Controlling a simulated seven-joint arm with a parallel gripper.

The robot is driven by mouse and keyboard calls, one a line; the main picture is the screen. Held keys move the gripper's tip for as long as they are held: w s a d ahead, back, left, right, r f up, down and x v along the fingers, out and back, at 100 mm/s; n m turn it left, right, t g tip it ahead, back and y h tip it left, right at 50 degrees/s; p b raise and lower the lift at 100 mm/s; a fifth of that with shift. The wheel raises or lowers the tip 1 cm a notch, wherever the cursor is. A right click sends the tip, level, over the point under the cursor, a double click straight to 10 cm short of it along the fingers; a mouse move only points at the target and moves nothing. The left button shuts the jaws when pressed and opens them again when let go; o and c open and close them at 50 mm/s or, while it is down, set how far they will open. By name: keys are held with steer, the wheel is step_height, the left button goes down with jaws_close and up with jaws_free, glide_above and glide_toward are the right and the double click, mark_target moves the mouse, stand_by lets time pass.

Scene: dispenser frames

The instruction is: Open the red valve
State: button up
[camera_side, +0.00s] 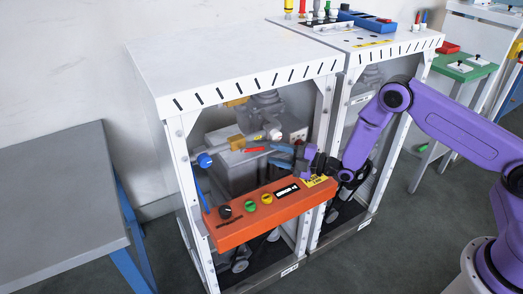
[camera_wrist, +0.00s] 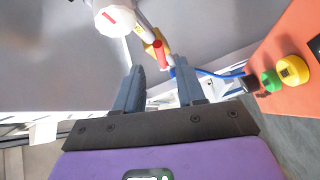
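The red valve shows as a red lever handle (camera_side: 255,150) inside the left cabinet, above the orange panel. In the wrist view the red handle (camera_wrist: 160,56) lies ahead, in line with the gap between my fingers. My gripper (camera_side: 270,155) reaches into the cabinet from the right, its blue-grey fingers pointing toward the handle. In the wrist view my gripper (camera_wrist: 160,68) is open, one finger on each side of the gap, with nothing clearly held. I cannot tell whether a fingertip touches the handle.
An orange control panel (camera_side: 235,229) with knobs is below my gripper, at the right in the wrist view. Yellow fittings (camera_side: 236,143) sit beside the red handle. White cabinet posts (camera_side: 322,110) frame the opening.

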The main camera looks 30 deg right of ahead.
mark_target(255, 149)
steer(key=shift+x, duration=2.75)
jaws_close()
